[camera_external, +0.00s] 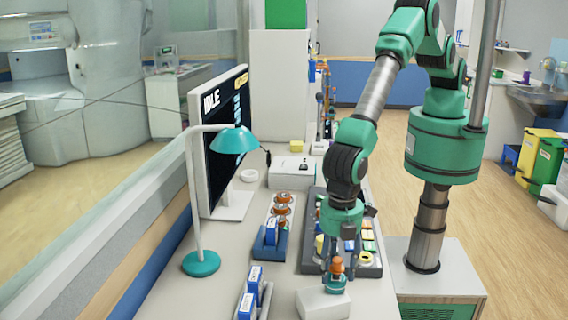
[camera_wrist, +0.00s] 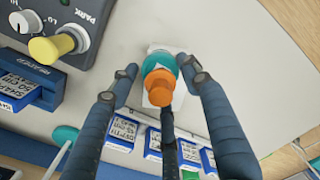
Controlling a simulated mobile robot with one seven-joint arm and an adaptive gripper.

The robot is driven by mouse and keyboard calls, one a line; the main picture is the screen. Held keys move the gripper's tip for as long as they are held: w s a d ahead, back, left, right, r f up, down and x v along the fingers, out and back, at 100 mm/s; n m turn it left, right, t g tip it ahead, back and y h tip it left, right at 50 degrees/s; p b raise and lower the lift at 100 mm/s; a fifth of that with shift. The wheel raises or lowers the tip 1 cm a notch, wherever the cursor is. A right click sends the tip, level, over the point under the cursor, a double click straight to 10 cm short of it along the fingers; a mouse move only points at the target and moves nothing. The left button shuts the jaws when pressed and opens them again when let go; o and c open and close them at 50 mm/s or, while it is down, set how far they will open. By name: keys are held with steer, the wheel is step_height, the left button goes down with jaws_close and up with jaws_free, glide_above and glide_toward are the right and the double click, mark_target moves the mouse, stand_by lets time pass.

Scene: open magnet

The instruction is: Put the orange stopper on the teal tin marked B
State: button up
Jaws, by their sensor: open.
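The orange stopper (camera_external: 337,267) sits upright on a teal tin (camera_external: 336,286), and the tin appears to stand on a white block (camera_external: 322,306) at the front of the bench. In the wrist view the orange stopper (camera_wrist: 158,86) overlaps the teal tin (camera_wrist: 157,61). I cannot read any letter on the tin. My gripper (camera_external: 338,255) points down over the stopper. In the wrist view my gripper (camera_wrist: 159,70) is open, with fingers on either side of the stopper and tin and visible gaps. The stopper's underside is hidden.
A control panel with a yellow knob (camera_wrist: 52,46) is beside my gripper. Blue-and-white boxes (camera_external: 248,294) stand left of the white block. A teal lamp (camera_external: 202,262) and a monitor (camera_external: 222,140) are farther left.

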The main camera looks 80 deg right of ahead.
mark_target(335, 254)
step_height(335, 254, up, 12)
steer(key=shift+r+b, duration=0.1)
steer(key=shift+b, duration=0.25)
stand_by(0.4)
stand_by(0.6)
stand_by(0.4)
